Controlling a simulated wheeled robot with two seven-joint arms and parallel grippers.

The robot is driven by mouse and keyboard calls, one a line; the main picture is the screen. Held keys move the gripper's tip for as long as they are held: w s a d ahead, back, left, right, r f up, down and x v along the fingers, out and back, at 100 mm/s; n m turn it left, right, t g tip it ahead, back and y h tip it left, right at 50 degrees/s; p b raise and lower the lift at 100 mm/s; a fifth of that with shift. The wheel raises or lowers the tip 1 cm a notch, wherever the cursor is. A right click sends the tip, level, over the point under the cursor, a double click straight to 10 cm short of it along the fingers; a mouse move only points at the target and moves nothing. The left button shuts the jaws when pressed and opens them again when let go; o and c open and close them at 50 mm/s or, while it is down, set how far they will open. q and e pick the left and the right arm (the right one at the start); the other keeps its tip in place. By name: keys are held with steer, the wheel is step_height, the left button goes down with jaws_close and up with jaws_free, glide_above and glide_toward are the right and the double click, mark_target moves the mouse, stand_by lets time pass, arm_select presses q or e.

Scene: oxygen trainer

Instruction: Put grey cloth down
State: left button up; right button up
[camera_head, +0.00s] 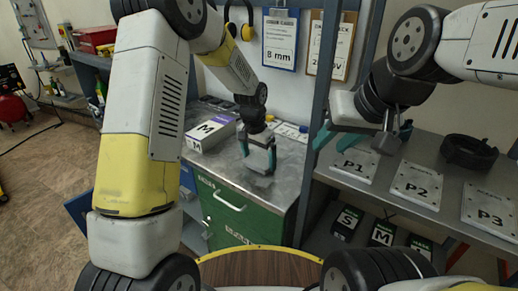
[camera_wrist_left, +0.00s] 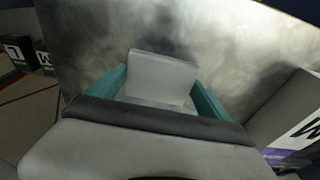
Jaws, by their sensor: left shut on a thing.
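My left gripper (camera_head: 260,163) is over the metal top of the green cabinet (camera_head: 285,160), pointing down. Its teal fingers are shut on the grey cloth (camera_head: 259,157), which also shows as a pale folded piece between the fingers in the left wrist view (camera_wrist_left: 160,78). The cloth is close to the metal top; I cannot tell whether it touches. My right gripper (camera_head: 358,142) is at the front of the shelf on the right, with its fingers apart and nothing visible between them.
A white box marked M (camera_head: 210,132) stands left of my left gripper on the cabinet top. Plates P1 (camera_head: 354,167), P2 (camera_head: 417,185) and P3 (camera_head: 490,207) lie on the right shelf, with a black ring (camera_head: 468,152) behind. A shelf upright (camera_head: 318,110) separates the two areas.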

mark_target(255, 164)
arm_select(q)
steer(key=o, duration=0.9)
steer(key=shift+f, duration=0.1)
steer(key=s+a+r+n+t, duration=0.1)
steer(key=s+a+r, duration=0.2)
steer(key=r, duration=0.6)
steer(key=s+a+r, duration=0.2)
steer(key=s+r, duration=0.1)
steer(key=r, duration=0.6)
steer(key=s+a+r+n+t, duration=0.1)
steer(key=s+a+r+n, duration=0.1)
steer(key=s, duration=0.4)
steer(key=s+a+r+n+t, duration=0.1)
steer(key=s+a+r, duration=0.1)
steer(key=s+a, duration=0.2)
steer(key=s+a+r+n+t+h, duration=0.1)
steer(key=s+a+n, duration=0.1)
steer(key=s, duration=0.8)
steer(key=shift+s+a+r+n+t, duration=0.15)
steer(key=shift+a+r+n+t, duration=0.15)
steer(key=shift+a+r+t, duration=0.15)
